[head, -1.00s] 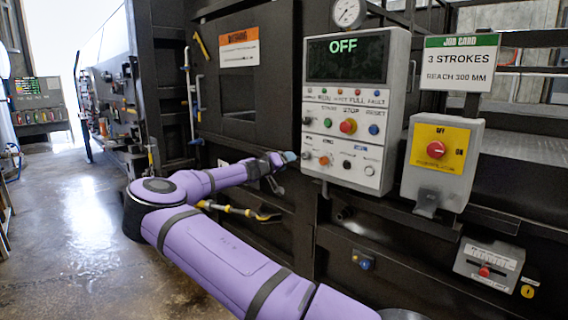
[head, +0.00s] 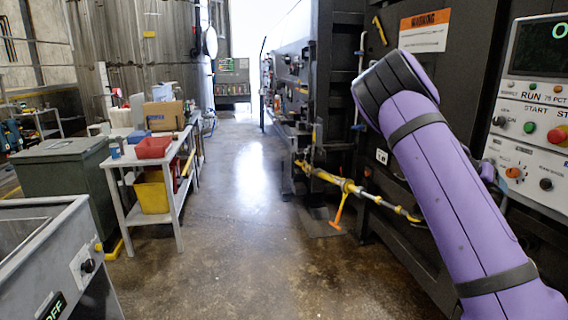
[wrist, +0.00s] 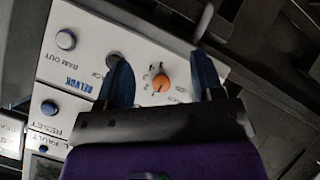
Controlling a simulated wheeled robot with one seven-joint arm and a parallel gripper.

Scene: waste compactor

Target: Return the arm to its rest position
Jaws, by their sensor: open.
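My purple arm (head: 445,180) rises from the lower right of the head view, with its elbow high in front of the dark compactor. My gripper (wrist: 163,76) shows in the wrist view with its two blue fingers apart and nothing between them that it holds. An orange knob (wrist: 160,83) on the control panel (wrist: 75,50) shows behind the gap between the fingers. I cannot tell how far the fingers are from the panel. In the head view the gripper is hidden behind my arm.
The white control panel (head: 541,175) is cut off at the right edge. A yellow bar with an orange handle (head: 338,212) juts from the compactor (head: 345,100). A white table (head: 122,190) with red and yellow bins stands at left. The middle floor (head: 240,220) is clear.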

